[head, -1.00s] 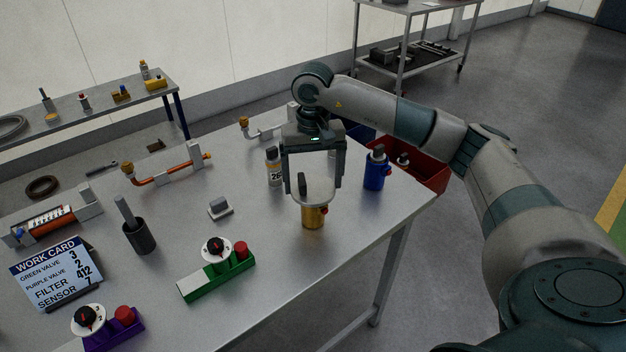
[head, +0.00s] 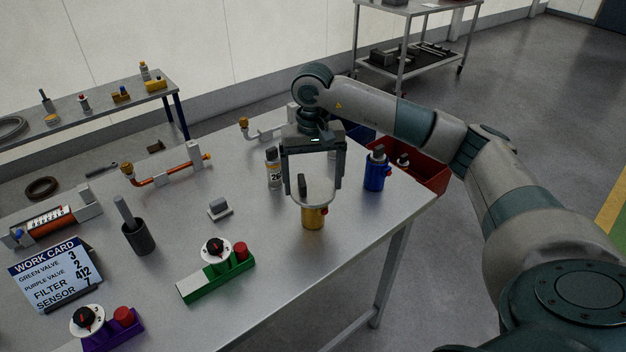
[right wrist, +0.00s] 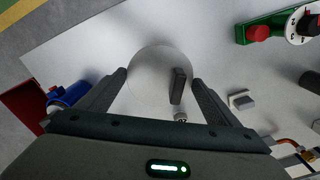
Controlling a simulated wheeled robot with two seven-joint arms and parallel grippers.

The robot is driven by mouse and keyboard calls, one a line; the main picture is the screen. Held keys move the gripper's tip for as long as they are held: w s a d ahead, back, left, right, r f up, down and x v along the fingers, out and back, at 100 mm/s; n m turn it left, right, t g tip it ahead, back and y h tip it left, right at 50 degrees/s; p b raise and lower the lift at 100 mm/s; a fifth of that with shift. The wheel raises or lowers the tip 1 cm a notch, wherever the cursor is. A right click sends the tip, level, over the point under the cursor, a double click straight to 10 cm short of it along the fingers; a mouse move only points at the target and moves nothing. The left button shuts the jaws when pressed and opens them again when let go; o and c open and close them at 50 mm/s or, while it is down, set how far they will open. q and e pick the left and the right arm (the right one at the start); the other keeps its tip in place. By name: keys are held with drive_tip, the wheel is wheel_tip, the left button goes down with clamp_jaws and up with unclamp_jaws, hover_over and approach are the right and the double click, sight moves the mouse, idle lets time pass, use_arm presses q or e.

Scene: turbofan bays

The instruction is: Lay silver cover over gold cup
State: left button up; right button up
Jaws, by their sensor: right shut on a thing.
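The silver cover (head: 318,192) is a pale round disc with a dark upright handle. In the head view it is directly above the gold cup (head: 313,218), hiding the cup's mouth. In the right wrist view the cover (right wrist: 153,82) sits between the fingers and hides the cup. I cannot tell whether cover and cup touch. My left gripper is not in view.
A blue canister (head: 375,172) stands close right of the gripper, and a labelled bottle (head: 273,170) close left. A green valve block (head: 218,277), a small grey block (head: 220,208) and a dark holder (head: 139,238) stand further left. A red bin (head: 425,172) is beyond the table edge.

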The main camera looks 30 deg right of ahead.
drive_tip(key=shift+d+f+b, duration=0.2)
drive_tip(key=shift+f+b, duration=0.3)
drive_tip(key=shift+b, duration=0.05)
idle(0.4)
drive_tip(key=o, duration=1.2)
drive_tip(key=shift+s+f, duration=0.1)
drive_tip(key=shift+d+f, duration=0.1)
